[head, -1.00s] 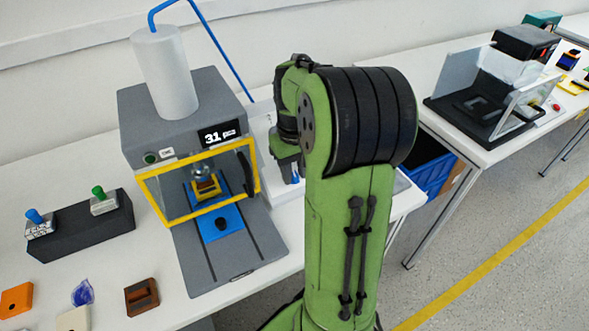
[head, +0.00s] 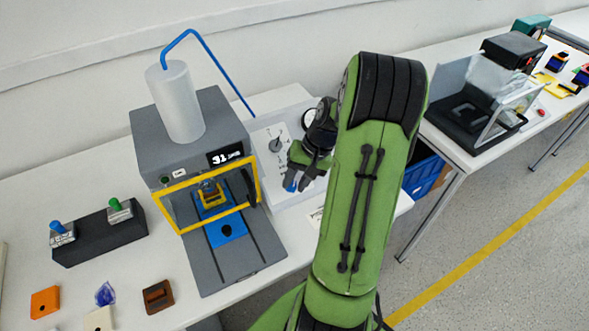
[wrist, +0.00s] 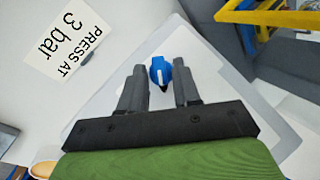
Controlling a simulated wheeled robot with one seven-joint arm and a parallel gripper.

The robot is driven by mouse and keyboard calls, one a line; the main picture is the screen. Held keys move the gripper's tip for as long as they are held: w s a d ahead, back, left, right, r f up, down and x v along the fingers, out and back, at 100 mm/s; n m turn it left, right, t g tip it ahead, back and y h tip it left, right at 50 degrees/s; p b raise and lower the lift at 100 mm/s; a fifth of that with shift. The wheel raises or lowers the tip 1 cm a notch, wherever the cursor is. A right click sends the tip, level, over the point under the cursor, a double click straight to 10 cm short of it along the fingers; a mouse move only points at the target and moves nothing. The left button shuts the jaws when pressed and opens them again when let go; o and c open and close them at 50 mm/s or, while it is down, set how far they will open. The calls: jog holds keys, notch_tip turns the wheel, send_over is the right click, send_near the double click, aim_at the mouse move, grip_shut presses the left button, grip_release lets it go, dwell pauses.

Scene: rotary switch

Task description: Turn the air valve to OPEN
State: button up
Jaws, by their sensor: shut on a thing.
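The air valve appears to be the small blue knob (wrist: 158,70) with a white pointer line, which runs nearly up and down in the wrist view. It sits on a pale plate (wrist: 215,75). My gripper (wrist: 159,82) has one finger on each side of the knob and is shut on it. In the head view my gripper (head: 298,184) is low at the front of the white panel (head: 268,135), with a bit of blue at its fingertips. I cannot read an OPEN mark in either view.
The panel also bears a grey dial (head: 277,146) and a round gauge (head: 309,118). A "PRESS AT 3 bar" label (wrist: 65,42) shows in the wrist view. Left of my gripper stands a grey press (head: 190,125) with a yellow-framed guard (head: 255,177).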

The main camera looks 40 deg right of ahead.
jog(key=m+t+p, duration=0.1)
jog(key=m+t+y+p, duration=0.1)
jog(key=m+p, duration=0.1)
jog(key=m+t+y+p, duration=0.1)
jog(key=shift+s+d+m+p, duration=0.2)
jog(key=shift+s+m+p, duration=0.1)
jog(key=m+t, duration=0.1)
jog(key=m+t+p, duration=0.1)
jog(key=m, duration=0.1)
jog(key=m+t, duration=0.1)
jog(key=shift+s+f+p, duration=0.25)
jog(key=shift+f+p, duration=0.1)
jog(key=shift+m, duration=0.4)
jog(key=o, duration=0.7)
jog(key=shift+o, duration=0.2)
jog(key=p+v, duration=0.3)
jog(key=v, duration=1.2)
jog(key=shift+s+d, duration=0.35)
jog(key=shift+s, duration=0.05)
jog(key=shift+f, duration=0.15)
